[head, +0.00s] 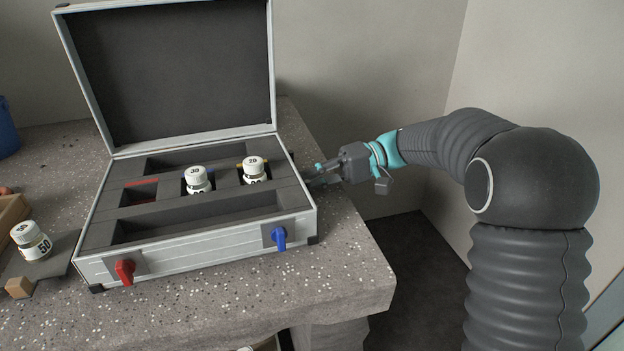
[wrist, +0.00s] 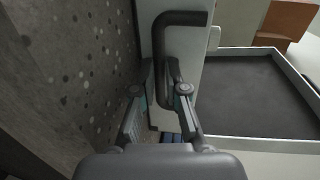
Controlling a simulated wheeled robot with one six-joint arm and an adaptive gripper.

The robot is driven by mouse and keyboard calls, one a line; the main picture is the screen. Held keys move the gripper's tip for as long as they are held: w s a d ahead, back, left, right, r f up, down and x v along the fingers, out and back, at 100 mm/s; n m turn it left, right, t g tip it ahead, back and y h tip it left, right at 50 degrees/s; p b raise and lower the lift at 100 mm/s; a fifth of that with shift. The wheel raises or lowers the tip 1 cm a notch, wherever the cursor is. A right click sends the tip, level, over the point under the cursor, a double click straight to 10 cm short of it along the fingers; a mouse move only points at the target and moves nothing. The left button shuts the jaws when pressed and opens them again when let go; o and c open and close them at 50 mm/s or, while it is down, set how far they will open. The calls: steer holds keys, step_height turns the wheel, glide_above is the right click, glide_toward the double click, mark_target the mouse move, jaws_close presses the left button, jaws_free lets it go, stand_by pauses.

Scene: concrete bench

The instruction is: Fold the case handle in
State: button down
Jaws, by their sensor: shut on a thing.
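The open silver case (head: 200,248) stands on the concrete bench with its lid (head: 270,75) raised. In the wrist view the dark case handle (wrist: 182,18) is a bent bar along the pale side wall of the case (wrist: 194,52). My gripper (head: 314,178) is at the right side of the case in the head view. In the wrist view its fingers (wrist: 164,72) are on either side of the handle's long bar, shut on it. The handle's angle to the case wall is hard to tell. In the head view the handle is mostly hidden by the gripper.
Two white bottles (head: 198,180) (head: 254,170) sit in the case's foam. A red latch (head: 125,271) and a blue latch (head: 279,237) are on the front. Another bottle (head: 31,241) stands left of the case. The concrete bench (head: 225,312) is clear in front.

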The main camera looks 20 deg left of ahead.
stand_by(0.4)
steer(key=c, duration=1.2)
jaws_free()
